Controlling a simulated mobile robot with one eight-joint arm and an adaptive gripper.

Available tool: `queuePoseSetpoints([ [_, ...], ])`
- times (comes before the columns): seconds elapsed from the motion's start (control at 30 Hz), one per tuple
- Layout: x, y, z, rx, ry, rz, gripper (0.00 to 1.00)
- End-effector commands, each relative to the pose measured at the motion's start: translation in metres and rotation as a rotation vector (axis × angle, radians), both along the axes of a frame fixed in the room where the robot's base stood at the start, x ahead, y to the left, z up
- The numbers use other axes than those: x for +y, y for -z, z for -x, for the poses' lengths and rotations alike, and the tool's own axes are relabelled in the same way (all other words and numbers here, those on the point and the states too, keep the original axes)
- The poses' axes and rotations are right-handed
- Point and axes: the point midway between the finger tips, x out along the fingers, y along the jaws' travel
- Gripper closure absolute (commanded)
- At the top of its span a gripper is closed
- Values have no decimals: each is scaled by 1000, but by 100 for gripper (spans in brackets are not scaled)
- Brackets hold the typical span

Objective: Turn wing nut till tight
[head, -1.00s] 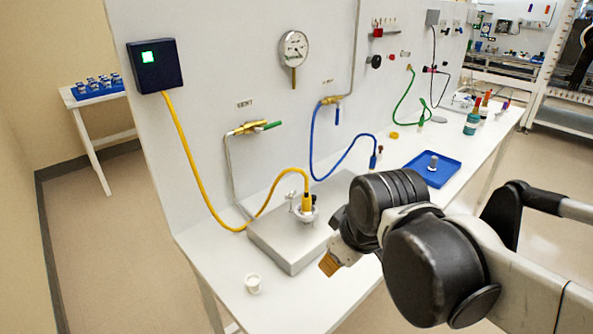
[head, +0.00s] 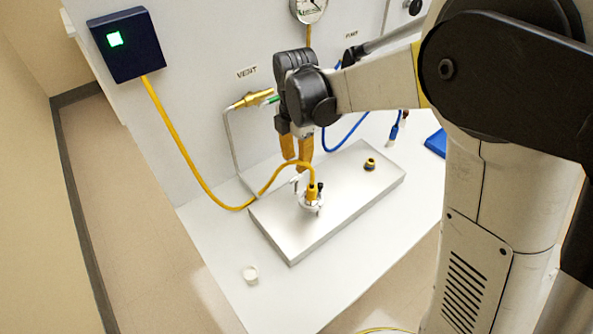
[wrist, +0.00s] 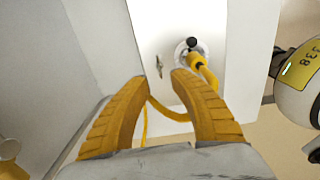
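A small metal wing nut (head: 295,181) shows beside a pale round fitting (head: 311,203) with a yellow-cabled plug standing in it. In the wrist view, the wing nut (wrist: 159,66) is a thin, narrow shape just beyond the gap between my fingertips, apart from them. The fitting (wrist: 185,47) is to its right. My gripper (head: 297,160) points down above the wing nut, with its yellow ribbed fingers apart. The wrist view also shows my gripper (wrist: 159,79) open and empty. The wing nut's seat and thread are too small to make out.
The yellow cable (head: 265,186) loops close by my fingers. The fitting stands on a grey metal plate (head: 280,235) on the white bench. A vent valve (head: 250,99) is on the wall panel behind.

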Motion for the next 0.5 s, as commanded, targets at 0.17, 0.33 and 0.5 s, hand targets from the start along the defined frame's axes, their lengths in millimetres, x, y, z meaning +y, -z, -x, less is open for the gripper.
queuePoseSetpoints([
  [0.17,0,39,-1,-1,2,-1,73],
  [0.33,0,61,-1,-1,2,-1,73],
  [0.5,0,68,0,-1,3,-1,73],
])
